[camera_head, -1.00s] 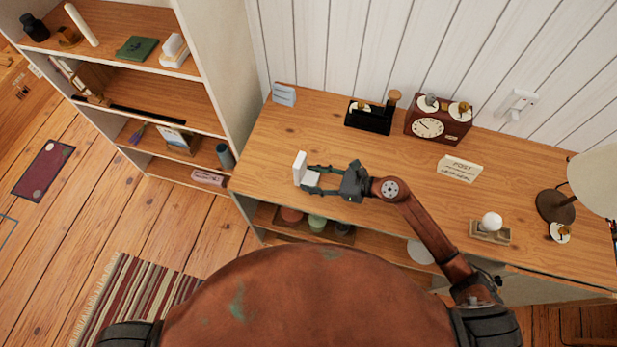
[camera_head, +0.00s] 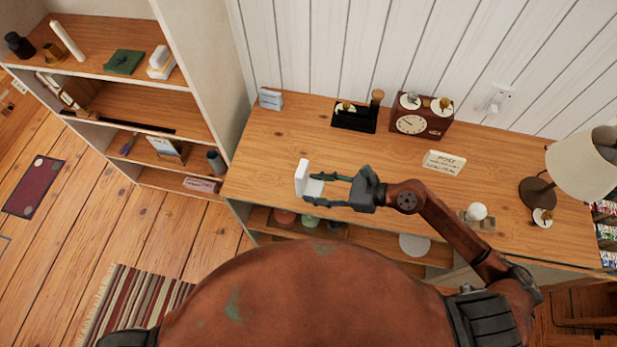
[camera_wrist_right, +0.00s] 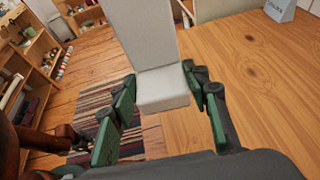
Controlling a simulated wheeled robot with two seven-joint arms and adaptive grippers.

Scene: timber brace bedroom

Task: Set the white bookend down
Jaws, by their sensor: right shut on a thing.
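The white bookend (camera_head: 301,178) is an L-shaped piece with a tall upright plate and a short foot. My right gripper (camera_head: 314,189) is shut on its foot, with the plate standing upright beyond the fingertips. In the head view it shows over the left part of the wooden desk (camera_head: 270,150), near the front edge. In the wrist view the bookend (camera_wrist_right: 150,45) sits between the green-padded fingers (camera_wrist_right: 160,88), with desk to its right and floor and rug behind. It looks held above the desk; the exact gap cannot be told.
A small blue-grey card (camera_head: 271,99), a black caddy (camera_head: 354,117), a red clock (camera_head: 421,116), a sign (camera_head: 443,162) and a lamp (camera_head: 580,165) stand on the desk. A bookshelf (camera_head: 205,75) adjoins at left. The left desk top is clear.

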